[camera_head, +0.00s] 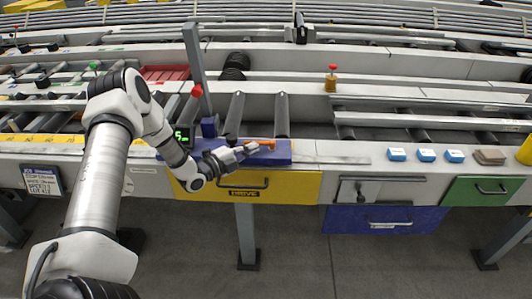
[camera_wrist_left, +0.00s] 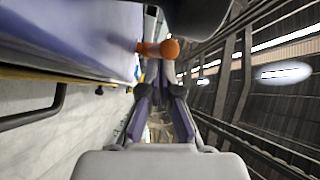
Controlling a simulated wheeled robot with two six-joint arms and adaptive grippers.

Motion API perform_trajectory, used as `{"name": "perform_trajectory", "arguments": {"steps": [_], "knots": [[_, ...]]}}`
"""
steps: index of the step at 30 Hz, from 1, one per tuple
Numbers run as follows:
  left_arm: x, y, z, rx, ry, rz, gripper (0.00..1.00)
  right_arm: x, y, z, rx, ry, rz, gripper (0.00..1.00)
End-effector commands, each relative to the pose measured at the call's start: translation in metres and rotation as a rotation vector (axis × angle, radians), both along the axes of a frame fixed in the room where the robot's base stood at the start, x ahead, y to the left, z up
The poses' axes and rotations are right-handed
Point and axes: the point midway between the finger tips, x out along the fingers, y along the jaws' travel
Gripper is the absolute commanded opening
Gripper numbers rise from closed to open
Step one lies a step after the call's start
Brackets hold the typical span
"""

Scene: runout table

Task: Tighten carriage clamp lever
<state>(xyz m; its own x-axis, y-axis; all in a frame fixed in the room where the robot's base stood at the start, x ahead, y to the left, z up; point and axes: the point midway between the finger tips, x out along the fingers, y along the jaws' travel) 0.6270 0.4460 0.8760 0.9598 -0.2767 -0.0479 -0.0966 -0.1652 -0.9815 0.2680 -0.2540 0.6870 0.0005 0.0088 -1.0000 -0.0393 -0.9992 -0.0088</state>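The blue carriage (camera_head: 227,158) sits on the front rail, above a yellow panel marked DRIVE. The orange clamp lever (camera_head: 267,143) lies along its top. In the left wrist view the lever's round orange end (camera_wrist_left: 169,48) sticks out sideways from the blue side wall (camera_wrist_left: 95,30). My left gripper (camera_head: 246,149) is beside the lever's left end in the head view. In the wrist view its two fingers (camera_wrist_left: 160,75) point toward the lever and lie close together; their tips are partly hidden near it. Contact is unclear. My right gripper is not in view.
Small blue-and-white boxes (camera_head: 426,155) and a brown block (camera_head: 489,157) lie on the ledge at right. Grey rollers (camera_head: 282,115) lie behind. The ledge just right of the carriage is clear.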

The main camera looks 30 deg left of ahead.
Motion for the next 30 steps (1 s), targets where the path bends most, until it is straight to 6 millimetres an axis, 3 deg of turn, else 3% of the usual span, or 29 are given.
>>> {"name": "perform_trajectory", "arguments": {"steps": [12, 30], "knots": [[0.011, 0.019, 0.000, 0.000, 0.000, 0.006, 0.00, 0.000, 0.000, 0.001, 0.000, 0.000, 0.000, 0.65], [0.015, 0.024, 0.003, 0.001, -0.007, 0.012, 0.00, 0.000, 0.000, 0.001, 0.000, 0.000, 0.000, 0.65]]}}
